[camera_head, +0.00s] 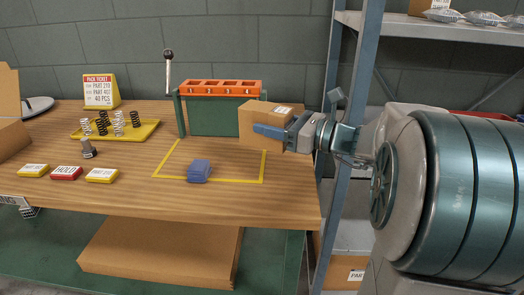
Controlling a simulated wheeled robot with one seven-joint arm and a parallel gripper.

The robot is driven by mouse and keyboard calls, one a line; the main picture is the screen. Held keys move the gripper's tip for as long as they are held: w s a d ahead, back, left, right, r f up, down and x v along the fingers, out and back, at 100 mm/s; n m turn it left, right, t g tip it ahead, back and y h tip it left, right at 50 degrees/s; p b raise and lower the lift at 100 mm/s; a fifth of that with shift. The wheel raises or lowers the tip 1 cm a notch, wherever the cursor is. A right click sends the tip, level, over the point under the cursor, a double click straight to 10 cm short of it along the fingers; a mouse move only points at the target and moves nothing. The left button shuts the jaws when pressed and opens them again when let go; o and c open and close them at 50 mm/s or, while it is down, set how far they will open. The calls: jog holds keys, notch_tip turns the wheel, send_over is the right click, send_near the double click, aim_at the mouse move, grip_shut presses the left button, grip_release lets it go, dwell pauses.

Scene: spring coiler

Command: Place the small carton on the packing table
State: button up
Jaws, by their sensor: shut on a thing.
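The small carton (255,113) is brown cardboard with a white label on top. It is upright at the right end of the wooden packing table (250,205), beside the green and orange rack. My gripper (270,132) comes in from the right and is shut on the carton. One blue finger lies across its near side; the other finger is hidden behind it. The carton's underside is close to the table top, and I cannot tell whether it touches.
A yellow outline (222,182) on the table holds a folded blue item (199,170). The rack (215,112) stands behind it. A yellow spring tray (117,131) and several label blocks lie left. A shelf post (345,130) rises near my arm. The front right tabletop is bare.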

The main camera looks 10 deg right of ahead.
notch_tip(320, 180, down, 7)
jog(key=shift+f+b, duration=0.1)
jog(key=shift+b, duration=1.05)
jog(key=o, duration=1.4)
jog(key=shift+f, duration=0.1)
jog(key=shift+r, duration=0.25)
jog(key=p+v, duration=0.2)
jog(key=v, duration=1)
jog(key=shift+s+f, duration=0.1)
